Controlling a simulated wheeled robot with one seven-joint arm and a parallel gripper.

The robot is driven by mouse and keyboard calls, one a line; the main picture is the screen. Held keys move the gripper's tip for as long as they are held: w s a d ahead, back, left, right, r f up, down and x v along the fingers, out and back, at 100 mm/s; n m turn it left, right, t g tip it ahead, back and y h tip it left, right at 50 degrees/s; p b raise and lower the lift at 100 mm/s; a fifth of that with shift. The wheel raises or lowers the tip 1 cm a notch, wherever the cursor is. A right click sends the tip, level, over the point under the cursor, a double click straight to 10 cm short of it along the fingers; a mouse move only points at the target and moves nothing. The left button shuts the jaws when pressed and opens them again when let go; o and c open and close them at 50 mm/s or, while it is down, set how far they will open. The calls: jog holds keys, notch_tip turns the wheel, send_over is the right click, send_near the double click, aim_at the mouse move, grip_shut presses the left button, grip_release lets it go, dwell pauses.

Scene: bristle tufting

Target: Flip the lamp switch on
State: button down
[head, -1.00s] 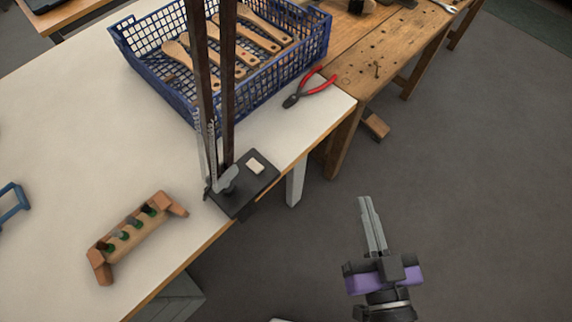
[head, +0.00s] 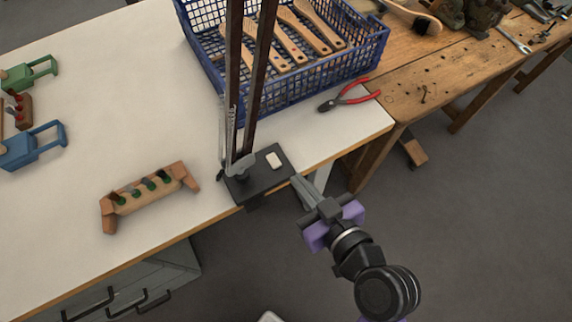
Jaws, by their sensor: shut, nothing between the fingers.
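The lamp's black base (head: 248,188) sits at the edge of the white table, with dark upright posts (head: 250,80) rising from it. A small white rocker switch (head: 273,160) is on top of the base, toward its far right. My gripper (head: 294,180) is shut and empty. Its fingertips are beside the right edge of the base, just right of and below the switch in the picture. I cannot tell whether they touch the base. The switch is in plain view, but its position is too small to read. The lamp's head is out of view.
A blue basket (head: 290,85) of wooden brushes stands behind the lamp. Red-handled pliers (head: 349,96) lie right of it. A wooden holder (head: 150,196) with green-ringed pieces lies left. A wooden workbench (head: 440,75) adjoins on the right. Open floor lies at lower right.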

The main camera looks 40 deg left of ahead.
jog(key=shift+w+a, duration=0.1)
jog(key=p, duration=0.2)
send_over(274, 159)
jog(key=s+d, duration=0.2)
jog(key=d, duration=0.1)
jog(key=f, duration=0.3)
jog(key=shift+w+d+f, duration=0.15)
jog(key=shift+w+f, duration=0.05)
jog(key=shift+w, duration=0.05)
notch_tip(274, 159, down, 3)
jog(key=shift+d+r, duration=0.1)
jog(key=shift+r, duration=0.1)
jog(key=shift+s+d+f, duration=0.1)
jog(key=shift+f, duration=0.7)
jog(key=shift+f+b, duration=0.5)
jog(key=shift+b, duration=0.4)
jog(key=shift+d+r, duration=0.1)
jog(key=shift+r, duration=0.05)
jog(key=shift+r+p, duration=0.6)
jog(key=shift+r, duration=0.25)
